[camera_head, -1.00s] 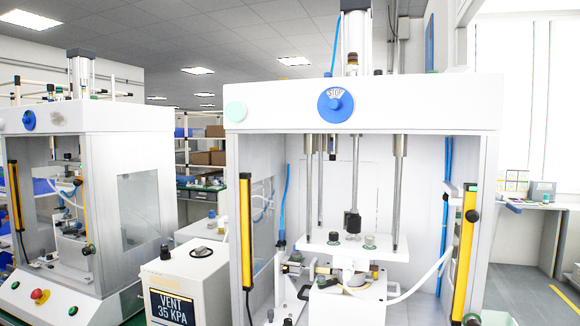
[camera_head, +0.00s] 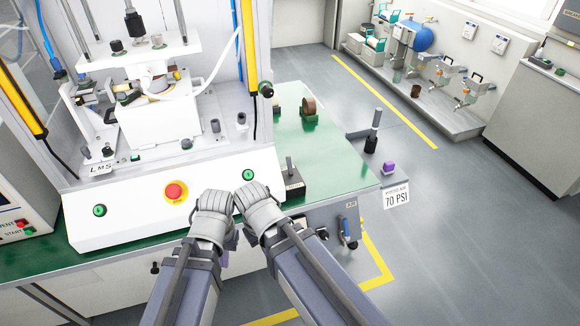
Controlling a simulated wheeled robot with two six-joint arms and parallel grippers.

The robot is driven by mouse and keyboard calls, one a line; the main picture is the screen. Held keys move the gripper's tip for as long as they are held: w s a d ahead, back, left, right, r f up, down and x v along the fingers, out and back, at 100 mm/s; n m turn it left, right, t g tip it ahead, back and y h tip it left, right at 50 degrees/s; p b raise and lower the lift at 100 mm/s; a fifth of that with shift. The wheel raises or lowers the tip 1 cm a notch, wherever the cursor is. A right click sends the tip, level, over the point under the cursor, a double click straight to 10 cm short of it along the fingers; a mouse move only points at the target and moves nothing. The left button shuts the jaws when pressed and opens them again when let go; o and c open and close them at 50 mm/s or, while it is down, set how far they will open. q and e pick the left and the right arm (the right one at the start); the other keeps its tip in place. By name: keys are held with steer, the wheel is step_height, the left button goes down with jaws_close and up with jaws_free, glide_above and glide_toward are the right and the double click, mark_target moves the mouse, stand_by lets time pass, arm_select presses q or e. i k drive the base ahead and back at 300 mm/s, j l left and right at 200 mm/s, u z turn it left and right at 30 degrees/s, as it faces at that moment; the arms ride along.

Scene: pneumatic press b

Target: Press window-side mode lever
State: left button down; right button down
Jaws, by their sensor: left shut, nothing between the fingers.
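A small black box (camera_head: 293,186) with an upright grey lever (camera_head: 289,166) stands on the green bench top, just right of the white press front panel. A second upright lever with a dark base (camera_head: 374,132) stands on the bench's right side shelf, near the window side. I cannot tell from the picture which one is the mode lever. My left gripper (camera_head: 214,203) is shut and empty in front of the panel. My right gripper (camera_head: 252,194) is close beside it, left of the black box. Its finger gap is hidden. Neither visibly touches a lever.
The white front panel carries a red stop button (camera_head: 174,192) and green buttons at left (camera_head: 99,210) and right (camera_head: 249,175). The grey floor (camera_head: 470,230) at right is clear.

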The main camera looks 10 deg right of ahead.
mark_target(289, 166)
steer(key=l+z, duration=0.1)
steer(key=l, duration=0.5)
steer(key=l+z, duration=0.1)
steer(key=l, duration=0.55)
steer(key=i+l+z, duration=0.1)
steer(key=l, duration=0.5)
steer(key=i+l+z, duration=0.1)
steer(key=l, duration=0.5)
